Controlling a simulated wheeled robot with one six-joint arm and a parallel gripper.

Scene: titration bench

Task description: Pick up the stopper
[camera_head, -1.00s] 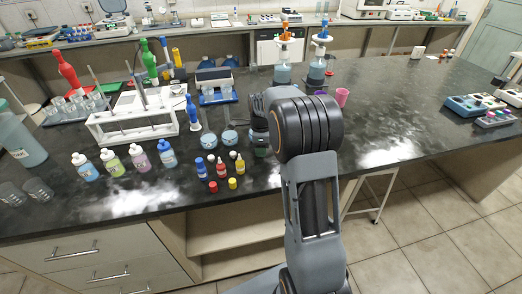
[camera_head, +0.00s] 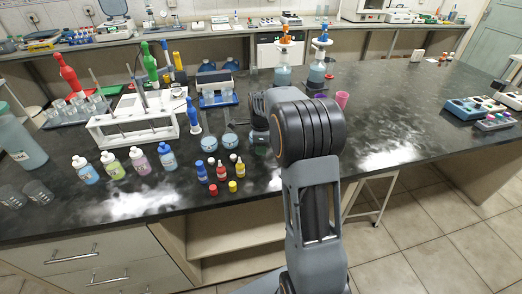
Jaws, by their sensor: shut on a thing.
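My gripper (camera_head: 258,120) is partly visible at the left of my large wrist joint, low over the black bench. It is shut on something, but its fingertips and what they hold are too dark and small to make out. I cannot single out the stopper. Small loose pieces lie left of and in front of the gripper: a white one (camera_head: 211,162), another white one (camera_head: 233,158), a red one (camera_head: 213,190) and a yellow one (camera_head: 233,186). They lie around a blue (camera_head: 201,172), a red (camera_head: 221,170) and a yellow dropper bottle (camera_head: 240,168).
Two flasks (camera_head: 209,143) (camera_head: 230,141) stand just left of my gripper. A white rack (camera_head: 135,125) and several wash bottles (camera_head: 138,160) stand further left. Two stirrers with flasks (camera_head: 283,75) (camera_head: 317,73) and a pink cup (camera_head: 342,98) stand behind.

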